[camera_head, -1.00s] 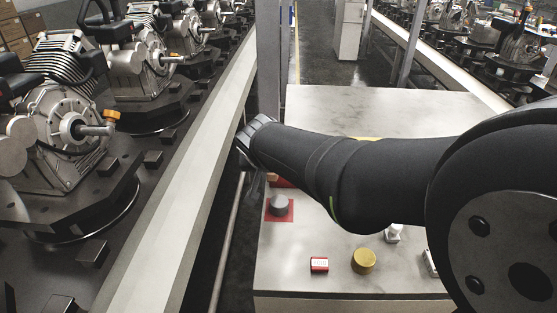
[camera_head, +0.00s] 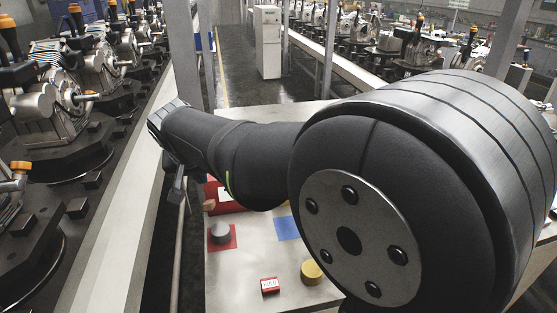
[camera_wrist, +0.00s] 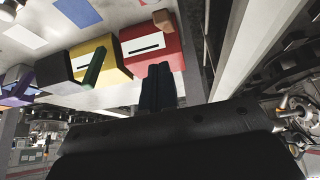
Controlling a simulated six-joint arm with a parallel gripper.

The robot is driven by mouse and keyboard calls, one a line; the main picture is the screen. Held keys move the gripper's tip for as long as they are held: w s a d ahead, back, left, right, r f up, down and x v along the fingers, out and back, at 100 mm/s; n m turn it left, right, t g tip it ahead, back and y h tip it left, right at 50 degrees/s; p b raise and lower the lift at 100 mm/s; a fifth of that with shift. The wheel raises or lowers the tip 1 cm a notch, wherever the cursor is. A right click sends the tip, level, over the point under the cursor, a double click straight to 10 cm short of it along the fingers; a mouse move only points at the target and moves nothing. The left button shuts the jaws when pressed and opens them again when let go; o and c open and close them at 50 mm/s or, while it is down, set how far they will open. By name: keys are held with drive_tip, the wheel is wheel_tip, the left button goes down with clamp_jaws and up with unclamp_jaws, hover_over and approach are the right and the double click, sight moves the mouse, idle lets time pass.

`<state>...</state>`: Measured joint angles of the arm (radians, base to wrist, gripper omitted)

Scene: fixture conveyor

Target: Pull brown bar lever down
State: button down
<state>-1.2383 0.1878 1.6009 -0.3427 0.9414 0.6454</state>
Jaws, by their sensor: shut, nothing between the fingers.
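A red box (camera_wrist: 150,47) with a dark slot in a white label shows in the wrist view, just beyond my gripper. A small brown bar (camera_wrist: 163,19) sticks out at its edge. In the head view the red box (camera_head: 228,207) is partly hidden behind my arm, and the brown bar (camera_head: 209,204) shows at its near left side. My gripper (camera_wrist: 158,72) is shut and empty, its fingertips close to the red box and apart from the brown bar. In the head view my gripper (camera_head: 176,190) hangs left of the red box, beside the table edge.
A yellow box (camera_wrist: 97,58) with a green lever (camera_wrist: 95,68) stands beside the red box, with more boxes beyond. The table (camera_head: 225,275) holds a grey knob (camera_head: 220,232), a gold cylinder (camera_head: 312,272) and a red-white block (camera_head: 270,286). A conveyor rail (camera_head: 125,225) runs along the left.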

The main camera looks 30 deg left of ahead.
drive_tip(key=w+a+r+g+h, duration=0.2)
drive_tip(key=w+a+r+g, duration=0.1)
drive_tip(key=w+a, duration=0.2)
hover_over(209, 205)
drive_tip(key=w+a, duration=0.4)
drive_tip(key=shift+n, duration=0.3)
wheel_tip(209, 205, down, 10)
drive_tip(key=shift+s+r, duration=0.1)
drive_tip(key=shift+s, duration=0.05)
drive_tip(key=f, duration=0.1)
drive_tip(key=s+d+f, duration=0.1)
drive_tip(key=shift+s+f, duration=0.1)
drive_tip(key=shift+f, duration=0.25)
drive_tip(key=shift+s+d+f, duration=0.2)
drive_tip(key=shift+d+f, duration=0.05)
drive_tip(key=shift+f, duration=0.15)
